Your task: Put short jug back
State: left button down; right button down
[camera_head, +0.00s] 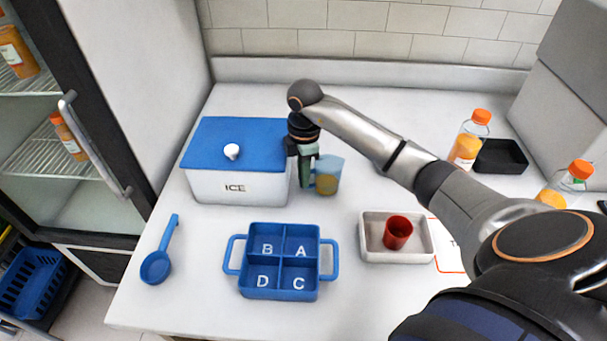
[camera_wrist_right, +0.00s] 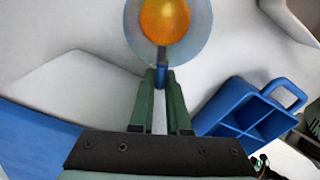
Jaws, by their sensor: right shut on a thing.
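The short jug (camera_head: 327,175) is a translucent blue jug with orange juice in it. It is upright just right of the ice box on the white counter. My right gripper (camera_head: 307,178) is shut on the jug's handle, at the jug's left side. In the right wrist view the jug (camera_wrist_right: 168,25) is seen from above, with its blue handle between the green fingers of the gripper (camera_wrist_right: 161,90). I cannot tell whether the jug's base touches the counter. My left gripper is not in view.
The ice box (camera_head: 235,180) with a blue lid stands left of the jug. A blue divided tray (camera_head: 279,295) marked A to D, a white tray (camera_head: 370,256) with a red cup (camera_head: 397,232), and a blue ladle (camera_head: 157,264) lie nearer. Bottles (camera_head: 467,145) and a black tray (camera_head: 503,157) stand right.

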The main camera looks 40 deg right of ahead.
jog(key=shift+f, duration=0.15)
jog(key=shift+f, duration=0.1)
jog(key=c, duration=1.3)
grip_release()
jog(key=shift+f, duration=0.1)
jog(key=shift+c, duration=0.2)
jog(key=o, duration=0.5)
jog(key=shift+c, duration=0.2)
notch_tip(320, 180, up, 12)
jog(key=shift+r, duration=0.2)
